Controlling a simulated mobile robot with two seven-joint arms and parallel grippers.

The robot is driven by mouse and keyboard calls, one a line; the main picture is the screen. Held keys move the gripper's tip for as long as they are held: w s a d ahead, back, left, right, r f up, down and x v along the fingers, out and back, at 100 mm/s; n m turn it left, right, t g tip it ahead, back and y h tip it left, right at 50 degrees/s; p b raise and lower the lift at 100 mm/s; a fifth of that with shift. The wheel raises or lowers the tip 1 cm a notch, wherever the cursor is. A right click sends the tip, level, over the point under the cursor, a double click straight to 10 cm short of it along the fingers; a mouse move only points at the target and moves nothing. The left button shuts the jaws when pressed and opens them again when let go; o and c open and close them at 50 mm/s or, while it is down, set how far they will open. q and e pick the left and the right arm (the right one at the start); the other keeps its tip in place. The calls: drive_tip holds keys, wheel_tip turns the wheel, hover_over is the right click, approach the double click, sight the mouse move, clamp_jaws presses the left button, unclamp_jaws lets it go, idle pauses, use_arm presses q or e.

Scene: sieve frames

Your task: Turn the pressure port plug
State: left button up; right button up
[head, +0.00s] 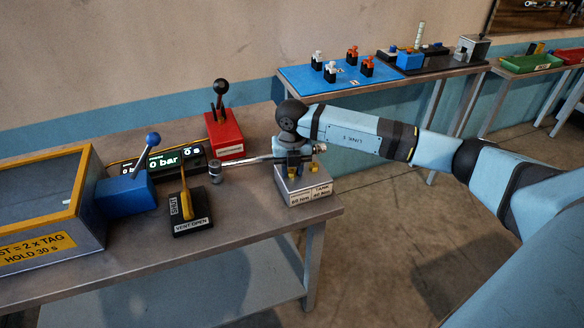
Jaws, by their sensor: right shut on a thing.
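My right gripper (290,160) reaches in from the right and is shut on a long metal wrench (245,161). The wrench points left, with a short cylindrical head (216,172) at its far end, near the yellow vent lever. The gripper is over a silver block (303,188) with Nm labels at the bench's right end; I cannot tell whether the wrench touches the block. I cannot make out the pressure port plug. My left gripper is not in view.
The bench (150,250) also carries an orange-rimmed tank (85,205), a blue block with a lever (125,195), a display reading 0 bar (180,160), a vent lever (185,207) and a red lever box (224,135). Behind, a table holds a blue mat (310,85).

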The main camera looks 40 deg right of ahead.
sight(292, 171)
drive_tip(key=o, duration=0.9)
wheel_tip(292, 171, up, 14)
drive_tip(key=shift+f, duration=0.1)
